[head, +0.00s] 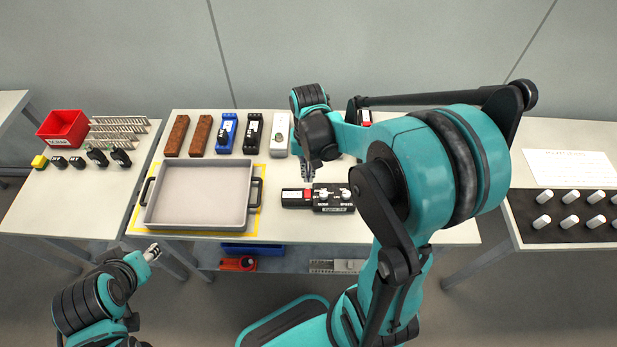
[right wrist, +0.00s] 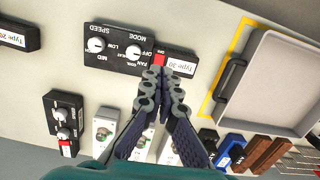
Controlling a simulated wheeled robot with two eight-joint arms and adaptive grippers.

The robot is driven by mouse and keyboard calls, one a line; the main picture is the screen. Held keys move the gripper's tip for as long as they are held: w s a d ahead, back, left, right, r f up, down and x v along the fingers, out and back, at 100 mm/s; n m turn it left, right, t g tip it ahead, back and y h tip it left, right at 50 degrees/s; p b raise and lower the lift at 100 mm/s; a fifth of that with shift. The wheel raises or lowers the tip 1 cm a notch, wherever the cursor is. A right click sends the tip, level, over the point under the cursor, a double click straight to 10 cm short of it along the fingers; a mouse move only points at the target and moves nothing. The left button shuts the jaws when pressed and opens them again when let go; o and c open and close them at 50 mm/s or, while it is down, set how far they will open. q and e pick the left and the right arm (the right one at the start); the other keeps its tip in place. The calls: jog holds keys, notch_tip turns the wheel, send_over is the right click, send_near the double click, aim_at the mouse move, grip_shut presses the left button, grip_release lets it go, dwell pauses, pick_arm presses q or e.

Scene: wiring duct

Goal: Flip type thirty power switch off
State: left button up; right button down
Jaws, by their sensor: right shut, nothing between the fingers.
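The Type 30 unit (head: 333,198) is a black box on the middle table, with two white knobs, a red power switch (head: 308,195) and a white label at its left end. My left gripper (head: 152,252) hangs in front of the table, too small to read.
A grey tray (head: 197,224) with black handles lies left of the unit. Behind are brown blocks (head: 177,136), blue and black devices and a white box (head: 279,135). Another knobbed black unit (right wrist: 63,110) with a red switch stands nearby. A red bin (head: 62,127) is at far left.

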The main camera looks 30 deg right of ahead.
jog(key=shift+s+a+r+p, duration=0.1)
jog(key=shift+s+r+p, duration=0.1)
jog(key=shift+r, duration=0.75)
jog(key=shift+s+a+r+p, duration=0.1)
jog(key=shift+r+p, duration=0.1)
jog(key=shift+r, duration=0.7)
